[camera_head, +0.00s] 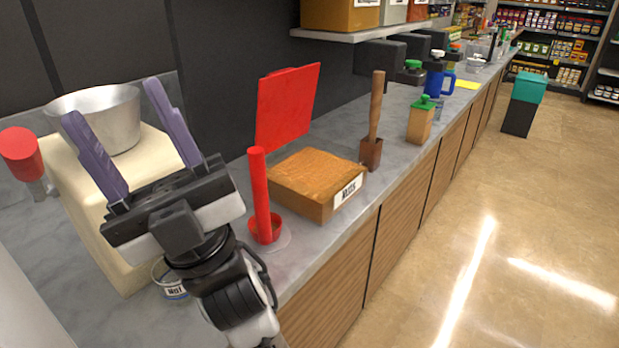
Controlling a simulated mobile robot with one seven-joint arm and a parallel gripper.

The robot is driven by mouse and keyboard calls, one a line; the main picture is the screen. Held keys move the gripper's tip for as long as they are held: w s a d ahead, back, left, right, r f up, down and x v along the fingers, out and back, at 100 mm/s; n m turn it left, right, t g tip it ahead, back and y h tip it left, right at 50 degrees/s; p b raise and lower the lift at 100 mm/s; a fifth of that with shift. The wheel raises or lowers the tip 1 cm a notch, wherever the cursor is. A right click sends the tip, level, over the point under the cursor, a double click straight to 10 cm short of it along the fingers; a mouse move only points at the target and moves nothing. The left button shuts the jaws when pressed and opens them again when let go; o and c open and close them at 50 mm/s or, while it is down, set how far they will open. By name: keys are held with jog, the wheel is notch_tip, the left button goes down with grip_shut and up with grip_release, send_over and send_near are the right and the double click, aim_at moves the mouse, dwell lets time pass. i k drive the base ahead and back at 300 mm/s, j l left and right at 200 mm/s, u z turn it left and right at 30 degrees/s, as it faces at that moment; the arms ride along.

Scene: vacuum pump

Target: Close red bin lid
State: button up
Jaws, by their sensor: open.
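A red square lid (286,106) stands open, nearly upright, at the back edge of a wooden-brown box-shaped bin (292,190). The bin sits on the grey counter, has brown contents level with its top and a white label on its front. My gripper (112,102) is at the left, with its two purple fingers spread apart and pointing up. It is empty and to the left of the lid, apart from it. The lid's lower edge is partly hidden behind the bin.
A red upright handle in a small red cup (264,228) stands between my gripper and the bin. A cream machine with a metal bowl (105,108) is behind my gripper. A wooden pestle in a brown holder (371,153) stands right of the bin. A shelf (350,36) hangs above.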

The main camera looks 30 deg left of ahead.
aim_at(285, 97)
jog(key=i+l, duration=0.15)
jog(key=l, duration=0.25)
jog(key=i+l, duration=0.1)
jog(key=l, duration=0.25)
jog(key=i+l, duration=0.15)
jog(key=l, duration=0.25)
jog(key=i+l, duration=0.1)
jog(key=l, duration=0.25)
jog(key=i+l, duration=0.15)
jog(key=l, duration=0.25)
jog(key=l+u, duration=0.1)
jog(key=u, duration=0.7)
jog(key=l+u, duration=0.15)
jog(key=u, duration=0.2)
jog(key=i+j+u, duration=0.15)
jog(key=u, duration=0.35)
jog(key=i+j, duration=0.7)
